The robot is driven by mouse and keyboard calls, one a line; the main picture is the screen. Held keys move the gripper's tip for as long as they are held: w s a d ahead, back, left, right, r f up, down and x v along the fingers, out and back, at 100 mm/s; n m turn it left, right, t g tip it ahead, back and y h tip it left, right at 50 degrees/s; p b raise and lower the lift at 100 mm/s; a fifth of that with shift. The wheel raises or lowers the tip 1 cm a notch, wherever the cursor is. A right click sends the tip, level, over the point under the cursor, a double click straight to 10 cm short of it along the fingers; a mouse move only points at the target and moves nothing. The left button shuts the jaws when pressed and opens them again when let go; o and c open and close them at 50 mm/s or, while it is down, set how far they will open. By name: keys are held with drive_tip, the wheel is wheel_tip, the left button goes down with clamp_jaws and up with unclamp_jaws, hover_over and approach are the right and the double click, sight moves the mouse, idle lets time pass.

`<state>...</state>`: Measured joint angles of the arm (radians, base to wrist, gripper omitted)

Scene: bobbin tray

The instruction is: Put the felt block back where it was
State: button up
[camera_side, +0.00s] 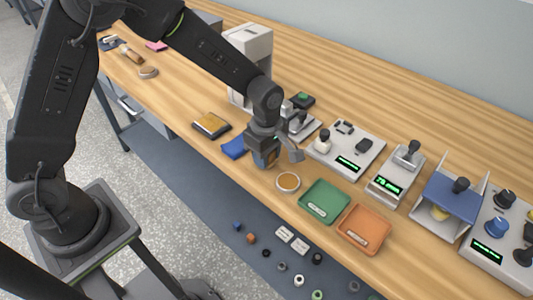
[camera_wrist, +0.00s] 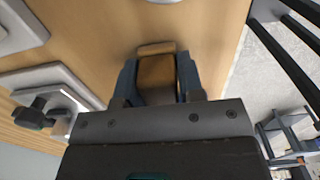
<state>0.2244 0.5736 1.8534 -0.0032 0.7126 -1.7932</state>
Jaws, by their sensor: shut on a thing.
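My gripper (camera_side: 264,164) is shut on a brown block with a lighter tan end, which I take to be the felt block (camera_wrist: 157,74). In the wrist view the block sits between the two blue-grey fingers of my gripper (camera_wrist: 158,64), over bare wood. In the side view my gripper hangs low over the bench, just right of a blue cloth (camera_side: 234,147) and up and left of a round tan-topped dish (camera_side: 288,182). The gripper hides most of the block there. I cannot tell whether the block touches the bench.
A green tray (camera_side: 324,199) and an orange tray (camera_side: 364,229) lie to the right. A dark-edged yellow pad (camera_side: 211,124) lies left of the cloth. Grey instruments (camera_side: 345,150) stand behind and right.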

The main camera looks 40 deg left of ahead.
drive_tip(key=o, duration=0.9)
drive_tip(key=shift+f, duration=0.15)
wheel_tip(320, 180, up, 12)
drive_tip(key=shift+r, duration=0.25)
drive_tip(key=s+a+r+m+t, duration=0.2)
drive_tip(key=s+a+r+m, duration=0.1)
drive_tip(key=s+m, duration=0.3)
drive_tip(key=s+a+r+m+t, duration=0.1)
drive_tip(key=s+a+r+m, duration=0.2)
drive_tip(key=s+m, duration=0.3)
drive_tip(key=s+a+r+m+t, duration=0.2)
drive_tip(key=s+a+r+m, duration=0.1)
drive_tip(key=s+m, duration=0.3)
drive_tip(key=shift+s+a+t, duration=0.25)
drive_tip(key=shift+s+t, duration=0.05)
drive_tip(key=shift+s, duration=0.9)
